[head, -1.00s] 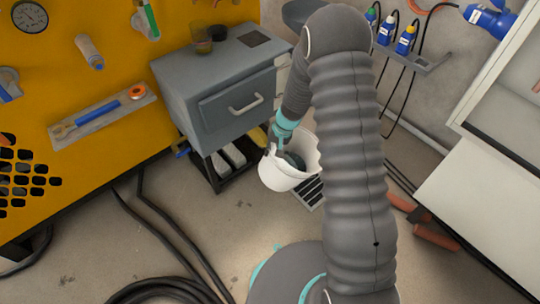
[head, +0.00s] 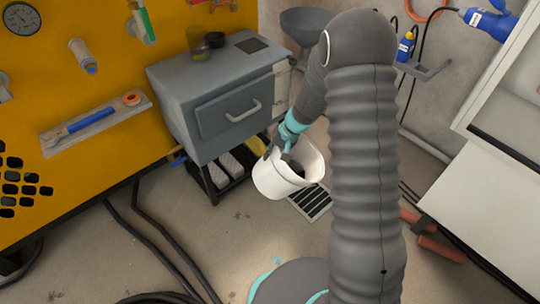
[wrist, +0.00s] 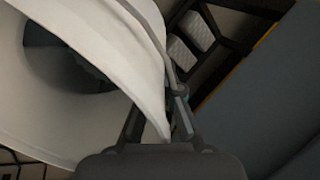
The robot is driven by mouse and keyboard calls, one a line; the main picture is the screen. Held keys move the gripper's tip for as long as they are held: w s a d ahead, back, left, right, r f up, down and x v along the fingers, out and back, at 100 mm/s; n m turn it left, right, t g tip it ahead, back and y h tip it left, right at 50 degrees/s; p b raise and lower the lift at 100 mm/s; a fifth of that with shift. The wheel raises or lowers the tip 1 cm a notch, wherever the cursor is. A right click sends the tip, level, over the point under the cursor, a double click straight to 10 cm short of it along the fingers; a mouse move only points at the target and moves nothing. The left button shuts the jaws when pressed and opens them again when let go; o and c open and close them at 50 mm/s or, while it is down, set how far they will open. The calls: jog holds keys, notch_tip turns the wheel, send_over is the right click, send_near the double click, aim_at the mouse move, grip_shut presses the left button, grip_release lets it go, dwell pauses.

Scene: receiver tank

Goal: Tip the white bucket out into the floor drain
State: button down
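The white bucket (head: 276,181) hangs from my gripper (head: 279,148) in the head view, tilted a little, with its open mouth showing and something dark inside. In the wrist view the bucket's white wall (wrist: 125,50) passes between the fingers of my gripper (wrist: 168,112), which are shut on its rim. The dark contents (wrist: 62,55) show at the left there; I cannot tell what they are. The floor drain (head: 314,200) is a slotted grate just right of and below the bucket in the head view, partly hidden by the bucket and my arm.
A grey drawer cabinet (head: 212,95) stands behind and left of the bucket, with a low black rack (head: 225,182) under it. Black hoses (head: 160,235) lie on the floor at left. Orange-red pieces (head: 440,248) and a white cabinet (head: 480,195) are at right.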

aim_at(275, 148)
jog(key=shift+d+r+b, duration=0.1)
jog(key=shift+r+b, duration=0.05)
jog(key=shift+b, duration=0.15)
jog(key=shift+d+r+y, duration=0.1)
jog(key=shift+y, duration=0.2)
jog(key=shift+d+r+y+b, duration=0.3)
jog(key=shift+r+y+b, duration=0.1)
jog(key=shift+r+b, duration=0.45)
jog(key=shift+d+r+y, duration=0.3)
jog(key=shift+r+y, duration=0.3)
jog(key=shift+r, duration=0.25)
jog(key=shift+s+d+r+t+y, duration=0.1)
jog(key=shift+d+r+t+y, duration=0.05)
jog(key=shift+d+r+y, duration=0.6)
jog(key=shift+s+d+r+t+y, duration=0.15)
jog(key=shift+d+r+y, duration=0.35)
jog(key=shift+r, duration=0.3)
jog(key=shift+w+a, duration=0.1)
